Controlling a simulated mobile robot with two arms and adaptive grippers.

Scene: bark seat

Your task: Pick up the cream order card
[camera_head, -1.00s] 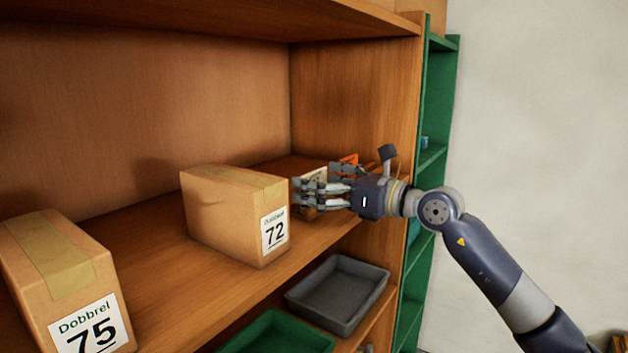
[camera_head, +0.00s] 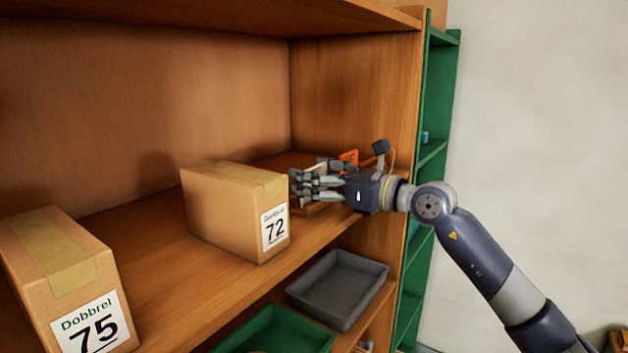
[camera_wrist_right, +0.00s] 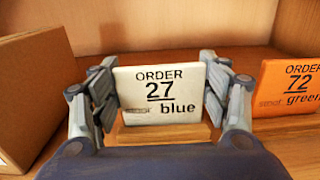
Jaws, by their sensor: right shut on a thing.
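The cream order card (camera_wrist_right: 160,92) reads "ORDER 27 blue" in the right wrist view. It stands upright between the fingers of my right gripper (camera_wrist_right: 160,95), which is shut on its left and right edges. A wooden holder (camera_wrist_right: 165,132) shows right under the card. In the head view my right gripper (camera_head: 318,183) reaches over the shelf just right of the box marked 72, and its fingers hide most of the card. My left gripper is not in view.
The cardboard box marked 72 (camera_head: 225,215) is close to my right fingers. An orange card reading "72 green" (camera_wrist_right: 287,88) stands right of the cream card. A box marked 75 (camera_head: 60,275) is at left. Grey (camera_head: 337,290) and green (camera_head: 275,331) trays lie below. The shelf's side wall (camera_head: 350,95) is behind.

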